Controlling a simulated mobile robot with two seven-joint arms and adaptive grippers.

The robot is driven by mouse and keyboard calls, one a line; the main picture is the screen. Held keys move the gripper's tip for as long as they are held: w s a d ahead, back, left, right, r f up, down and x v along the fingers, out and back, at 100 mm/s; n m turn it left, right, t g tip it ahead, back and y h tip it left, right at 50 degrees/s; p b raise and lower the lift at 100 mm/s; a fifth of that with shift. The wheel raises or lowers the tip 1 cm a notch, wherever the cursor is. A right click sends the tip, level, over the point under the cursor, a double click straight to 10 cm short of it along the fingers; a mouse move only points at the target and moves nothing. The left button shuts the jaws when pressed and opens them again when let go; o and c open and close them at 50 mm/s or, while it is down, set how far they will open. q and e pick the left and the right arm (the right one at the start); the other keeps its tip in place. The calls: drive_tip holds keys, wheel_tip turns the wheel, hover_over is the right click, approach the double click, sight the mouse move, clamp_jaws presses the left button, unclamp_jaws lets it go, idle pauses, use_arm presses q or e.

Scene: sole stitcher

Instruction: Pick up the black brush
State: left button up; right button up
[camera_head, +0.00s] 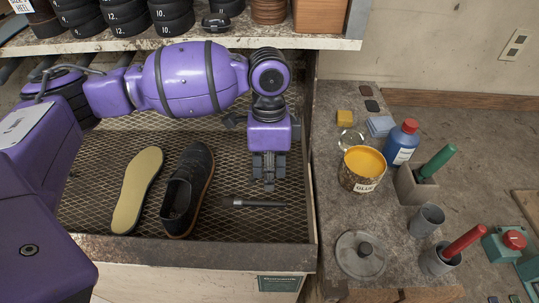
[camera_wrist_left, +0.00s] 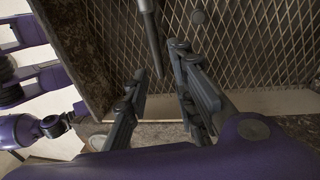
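The black brush (camera_head: 252,203) lies on the metal mesh to the right of the black shoe. Its dark, narrow handle (camera_wrist_left: 152,40) also shows in the left wrist view, pointing toward the gap between the fingers. My left gripper (camera_head: 268,183) points down just above and behind the brush's right part. In the left wrist view the left gripper (camera_wrist_left: 160,66) is open, with its two fingers apart and nothing held. I cannot tell the exact height of the fingertips over the brush. My right gripper does not show.
A black shoe (camera_head: 186,190) and a tan sole (camera_head: 137,190) lie on the mesh at left. The tray's front rim (camera_head: 190,255) is raised. At right stand a glue can (camera_head: 362,169), a blue bottle (camera_head: 402,144) and a lid (camera_head: 361,254). A shelf (camera_head: 200,42) hangs behind.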

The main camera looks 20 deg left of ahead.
sight(265, 202)
use_arm(q)
drive_tip(key=f, duration=0.1)
drive_tip(key=s+f, duration=0.1)
drive_tip(key=shift+s+f, duration=0.15)
drive_tip(key=shift+f, duration=0.15)
drive_tip(key=f, duration=0.4)
drive_tip(key=shift+s+a+f, duration=0.2)
drive_tip(key=shift+s+a, duration=0.05)
drive_tip(key=shift+s, duration=0.1)
drive_tip(key=shift+f, duration=0.1)
clamp_jaws()
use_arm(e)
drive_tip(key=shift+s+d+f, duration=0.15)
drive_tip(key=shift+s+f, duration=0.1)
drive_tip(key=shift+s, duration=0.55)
